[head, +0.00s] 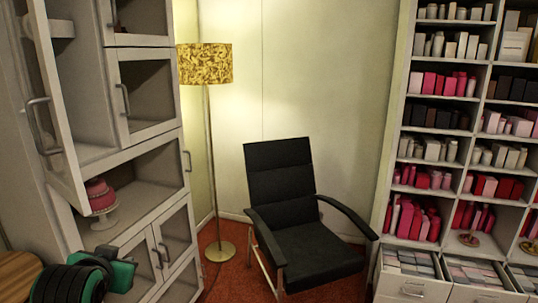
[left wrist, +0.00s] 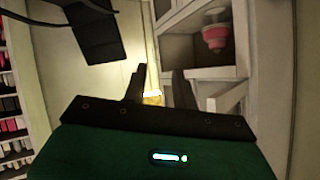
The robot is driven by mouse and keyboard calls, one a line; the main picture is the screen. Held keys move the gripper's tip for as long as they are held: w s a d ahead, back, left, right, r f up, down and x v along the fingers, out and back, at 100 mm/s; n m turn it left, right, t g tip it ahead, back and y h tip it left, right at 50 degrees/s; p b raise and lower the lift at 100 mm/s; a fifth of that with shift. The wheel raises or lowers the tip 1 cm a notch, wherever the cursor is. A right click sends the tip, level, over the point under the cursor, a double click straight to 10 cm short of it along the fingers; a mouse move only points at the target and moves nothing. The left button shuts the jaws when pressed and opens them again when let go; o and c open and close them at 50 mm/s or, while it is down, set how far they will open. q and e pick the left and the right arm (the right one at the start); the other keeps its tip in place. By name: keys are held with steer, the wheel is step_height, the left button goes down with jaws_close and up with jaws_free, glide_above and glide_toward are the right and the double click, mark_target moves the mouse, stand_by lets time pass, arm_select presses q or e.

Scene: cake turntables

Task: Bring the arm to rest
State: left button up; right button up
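My left arm shows at the bottom left of the head view, with its black and green wrist part in front of the cabinet. My left gripper (left wrist: 159,71) shows in the left wrist view with its two dark fingers apart and nothing between them. A pink cake on a white stand (head: 101,198) sits on an open shelf of the cabinet, behind and above my left wrist. It also shows upside down in the left wrist view, where the pink cake (left wrist: 215,37) is apart from the fingers. My right gripper is in neither view.
The white cabinet (head: 150,146) fills the left side, with one tall door (head: 52,105) swung open. A floor lamp (head: 205,63) and a black armchair (head: 290,215) stand beyond. Shelves of boxes (head: 400,130) stand at right. A round wooden top (head: 16,272) is at bottom left.

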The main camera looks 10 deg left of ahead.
arm_select(q)
steer(key=s+d+f+m+g+h, duration=0.15)
steer(key=s+d+f, duration=0.25)
steer(key=f, duration=0.5)
steer(key=s+d+f+g+h, duration=0.1)
steer(key=s+d+f+g, duration=0.2)
steer(key=f, duration=0.6)
steer(key=s+d+f+g+h, duration=0.1)
steer(key=s+d+f+g, duration=0.1)
steer(key=s+d+f, duration=0.4)
steer(key=s+d+f+g+h, duration=0.1)
steer(key=s+d+f, duration=0.1)
steer(key=s+f, duration=0.65)
step_height(320, 180, down, 29)
steer(key=s+m+g, duration=0.1)
steer(key=s+g, duration=0.1)
steer(key=s+a+f, duration=0.2)
steer(key=s+f, duration=0.7)
steer(key=f, duration=0.1)
steer(key=s+a+f, duration=0.1)
steer(key=s+f, duration=0.9)
steer(key=shift+a+g, duration=0.35)
steer(key=shift+a, duration=0.05)
